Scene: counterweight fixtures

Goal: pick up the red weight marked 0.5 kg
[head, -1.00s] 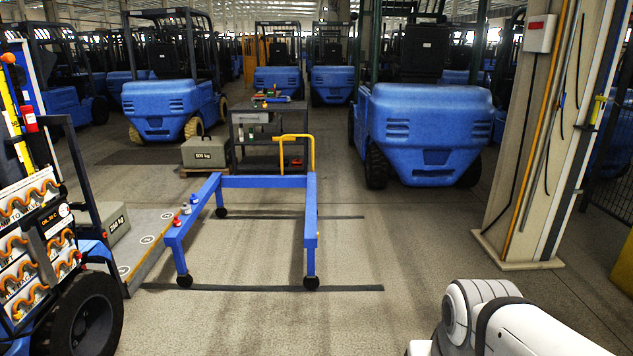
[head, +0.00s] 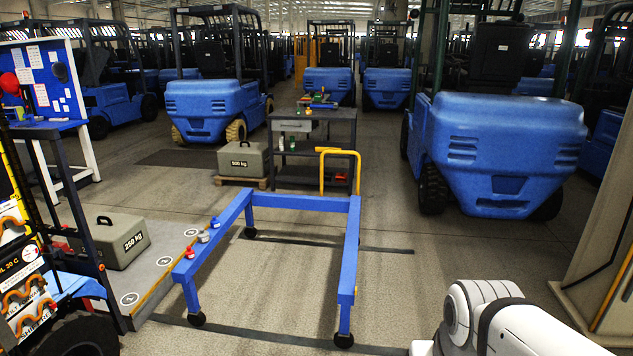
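A small red object (head: 190,253) sits on the left beam of the blue wheeled frame (head: 300,200), near that beam's front end. It may be the red weight; any marking is too small to read. A small pale grey object (head: 203,237) and a small blue one (head: 214,223) stand in a row behind it on the same beam. My gripper is out of view; only white links of my arm show at the lower right, well apart from the frame.
A platform with numbered circles (head: 165,262) and a 250 kg block (head: 118,240) lie left of the frame. A 500 kg block (head: 243,162) and a workbench (head: 318,146) stand behind. Forklifts (head: 500,150) line the back. Floor in front of the frame is clear.

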